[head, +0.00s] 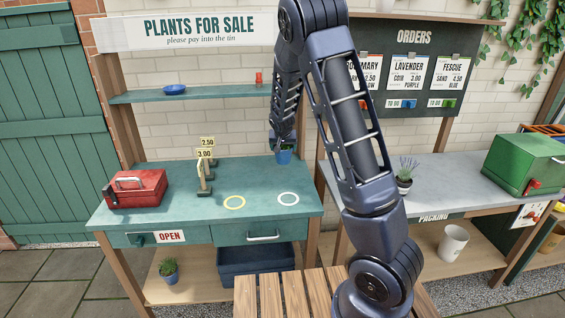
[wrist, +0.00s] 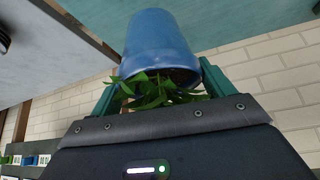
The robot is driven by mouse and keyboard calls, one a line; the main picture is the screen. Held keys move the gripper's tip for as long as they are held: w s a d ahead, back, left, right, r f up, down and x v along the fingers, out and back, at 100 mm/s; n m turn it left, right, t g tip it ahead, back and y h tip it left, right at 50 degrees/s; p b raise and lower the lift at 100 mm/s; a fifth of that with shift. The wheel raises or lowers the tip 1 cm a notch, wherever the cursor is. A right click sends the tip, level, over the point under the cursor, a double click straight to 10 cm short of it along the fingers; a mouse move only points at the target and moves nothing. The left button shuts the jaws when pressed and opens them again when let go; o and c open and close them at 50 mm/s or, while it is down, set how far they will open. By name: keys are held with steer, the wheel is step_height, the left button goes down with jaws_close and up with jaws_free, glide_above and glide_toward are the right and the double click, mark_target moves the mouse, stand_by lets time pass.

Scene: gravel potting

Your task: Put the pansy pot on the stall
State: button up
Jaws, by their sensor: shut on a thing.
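My gripper (head: 281,146) is shut on a blue pot (head: 285,157) with green leaves, near the back right of the stall's teal counter (head: 150,222). In the wrist view the blue pot (wrist: 160,45) sits between the two green fingers (wrist: 160,84), its leaves towards the palm. No flowers show, so I cannot tell if it is the pansy. I cannot tell whether its base touches the counter. A yellow ring (head: 234,202) and a white ring (head: 288,198) lie empty on the counter. Another blue pot with a green plant (head: 168,271) stands on the lower shelf.
A red tin (head: 136,190) stands at the counter's left, and price signs (head: 204,175) stand upright left of the rings. A shelf (head: 195,93) runs above the counter. The grey packing bench (head: 440,180) adjoins on the right, with a lavender pot (head: 404,181) on it.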

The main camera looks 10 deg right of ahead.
mark_target(283, 152)
steer(key=shift+f, duration=3.55)
steer(key=shift+f, duration=0.15)
steer(key=o, duration=1.2)
steer(key=shift+o, duration=0.2)
steer(key=shift+s+a+r, duration=0.1)
steer(key=shift+s+r, duration=0.05)
steer(key=shift+r, duration=0.3)
steer(key=v, duration=1.1)
steer(key=shift+r, duration=0.1)
steer(key=s+d+r+g+y, duration=0.1)
steer(key=s+d+r, duration=0.5)
steer(key=s, duration=0.2)
steer(key=s+d+r+g+y, duration=0.1)
steer(key=s+d+r, duration=0.6)
steer(key=s, duration=0.2)
steer(key=s+d+r+n, duration=0.1)
steer(key=s+r, duration=0.1)
steer(key=s, duration=0.8)
steer(key=s+d+r+h, duration=0.1)
steer(key=s+d+r, duration=0.1)
steer(key=s, duration=0.8)
steer(key=shift+s+r+n, duration=0.4)
steer(key=shift+r, duration=0.35)
